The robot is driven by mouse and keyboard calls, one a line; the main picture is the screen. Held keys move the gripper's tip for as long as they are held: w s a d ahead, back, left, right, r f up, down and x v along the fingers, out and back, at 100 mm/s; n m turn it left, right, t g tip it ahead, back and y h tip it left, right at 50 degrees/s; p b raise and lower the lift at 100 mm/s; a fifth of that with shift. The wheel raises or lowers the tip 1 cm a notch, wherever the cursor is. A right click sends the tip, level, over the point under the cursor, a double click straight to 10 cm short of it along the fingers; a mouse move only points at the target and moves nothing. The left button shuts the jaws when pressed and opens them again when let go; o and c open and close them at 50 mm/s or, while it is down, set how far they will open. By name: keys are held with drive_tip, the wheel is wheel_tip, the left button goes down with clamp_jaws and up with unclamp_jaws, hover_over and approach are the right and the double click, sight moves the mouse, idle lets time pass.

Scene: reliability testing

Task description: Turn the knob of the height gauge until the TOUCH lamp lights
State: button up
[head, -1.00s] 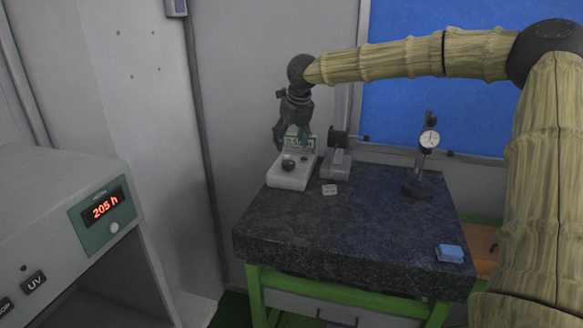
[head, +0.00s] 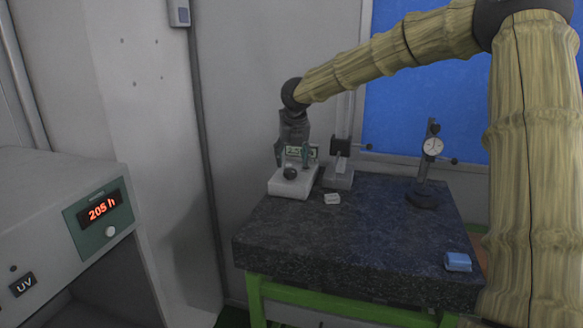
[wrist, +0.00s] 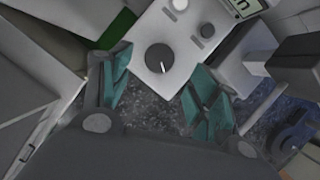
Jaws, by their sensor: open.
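The height gauge's pale control box (head: 294,184) stands at the back left of the dark granite table, with a small display (head: 302,151) behind it. Its round black knob (head: 290,173) is on top and also shows in the wrist view (wrist: 159,58), with a white mark pointing down. Two small round fittings (wrist: 207,30) lie beyond the knob; I cannot tell which is the TOUCH lamp, and neither looks brightly lit. My gripper (head: 292,159) is open and empty above the box. In the wrist view its teal fingertips (wrist: 160,88) are wide apart, the knob lying between and beyond them, apparently untouched.
A grey block with an upright column (head: 339,178) stands right beside the box. A small white piece (head: 332,199) lies in front. The table's middle is clear.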

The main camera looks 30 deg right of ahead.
sight(291, 171)
drive_tip(key=shift+p+x, duration=0.75)
drive_tip(key=shift+x, duration=2.25)
drive_tip(key=shift+r, duration=0.1)
drive_tip(key=c, duration=1)
